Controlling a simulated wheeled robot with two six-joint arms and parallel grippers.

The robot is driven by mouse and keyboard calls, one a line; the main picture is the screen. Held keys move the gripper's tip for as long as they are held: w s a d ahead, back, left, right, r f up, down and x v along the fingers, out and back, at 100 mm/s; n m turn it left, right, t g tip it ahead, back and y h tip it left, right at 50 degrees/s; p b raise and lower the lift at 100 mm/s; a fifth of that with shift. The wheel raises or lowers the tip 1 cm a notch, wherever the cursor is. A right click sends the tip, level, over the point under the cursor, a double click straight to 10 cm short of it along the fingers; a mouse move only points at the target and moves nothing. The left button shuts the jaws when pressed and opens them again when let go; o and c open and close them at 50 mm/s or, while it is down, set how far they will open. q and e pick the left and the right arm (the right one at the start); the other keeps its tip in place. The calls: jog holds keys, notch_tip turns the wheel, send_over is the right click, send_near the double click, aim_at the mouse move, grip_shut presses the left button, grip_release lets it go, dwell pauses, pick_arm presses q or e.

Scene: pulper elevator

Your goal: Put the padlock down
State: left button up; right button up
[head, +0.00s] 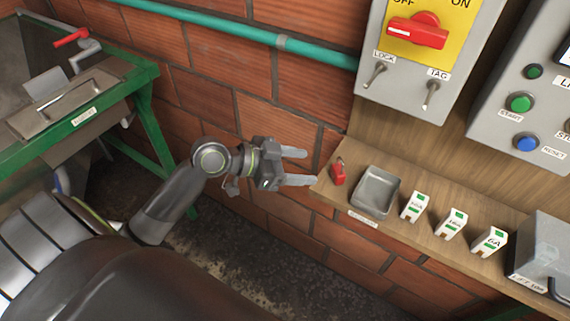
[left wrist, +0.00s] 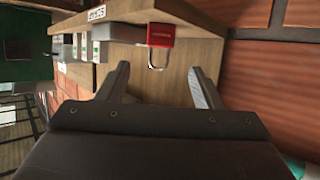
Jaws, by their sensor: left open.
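A small red padlock (head: 338,173) with a metal shackle stands on the left end of the wooden shelf (head: 325,192), beside a grey metal tray (head: 375,192). My left gripper (head: 301,167) is open and empty, just off the shelf's left end, its fingers pointing at the padlock with a gap between. In the left wrist view the padlock (left wrist: 160,36) shows beyond and between the two open fingertips (left wrist: 160,80), not touching either. My right gripper is not in view.
Several white fuse blocks (head: 450,223) stand in a row right of the tray, then a grey box (head: 545,255). Above is a switch panel with a red rotary handle (head: 417,31) and LOCK and TAG hooks. A green-framed machine (head: 75,110) is at left.

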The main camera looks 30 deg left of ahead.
pick_arm(q)
jog(key=v, duration=0.2)
jog(key=shift+s+a+r, duration=0.15)
jog(key=shift+s+a, duration=0.05)
jog(key=w+a+f+n+y, duration=0.1)
jog(key=a+f+n+y, duration=0.3)
jog(key=a+f, duration=0.55)
jog(key=w+a+f+n+y, duration=0.1)
jog(key=a+f+n+y, duration=0.25)
jog(key=f, duration=1.15)
jog(key=s+a+f+n+g+y, duration=0.25)
jog(key=s+f, duration=0.45)
jog(key=f, duration=0.5)
jog(key=s+d+f+g+y, duration=0.1)
jog(key=s+d+f+g, duration=0.15)
jog(key=s+f, duration=1.2)
jog(key=s+d+f+g, duration=0.1)
jog(key=s+d+f, duration=0.1)
jog(key=s, duration=0.6)
jog(key=s+d+f+g, duration=0.2)
jog(key=s+d+f, duration=0.1)
jog(key=s, duration=0.6)
jog(key=shift+s+d+f, duration=0.15)
jog(key=shift+d+f, duration=0.15)
jog(key=shift+d, duration=0.3)
